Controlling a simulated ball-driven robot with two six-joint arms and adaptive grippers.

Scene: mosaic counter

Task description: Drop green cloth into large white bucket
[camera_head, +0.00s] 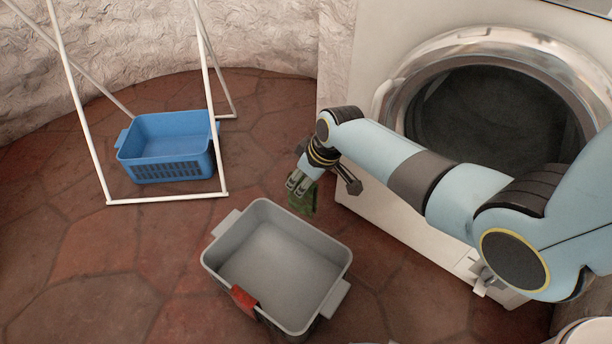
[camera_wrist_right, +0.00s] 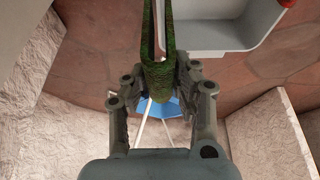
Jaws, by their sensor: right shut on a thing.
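My right gripper (camera_head: 300,184) is shut on the green cloth (camera_head: 302,198), which hangs down from its fingers. In the right wrist view the green cloth (camera_wrist_right: 158,78) is folded between the fingertips (camera_wrist_right: 162,82). The large white bucket, a pale grey-white rectangular tub with side handles (camera_head: 222,272), stands on the floor at the middle bottom of the head view. The cloth is beyond its back rim and appears above the floor, apart from the tub. The tub also shows in the right wrist view (camera_wrist_right: 232,38). My left gripper is not in view.
A red cloth (camera_head: 244,300) hangs over the tub's front left rim. A blue basket (camera_head: 167,148) stands inside a white rack frame (camera_head: 168,200) at the left. A white washing machine (camera_head: 372,205) with a round door is at the right. Tiled floor is free around the tub.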

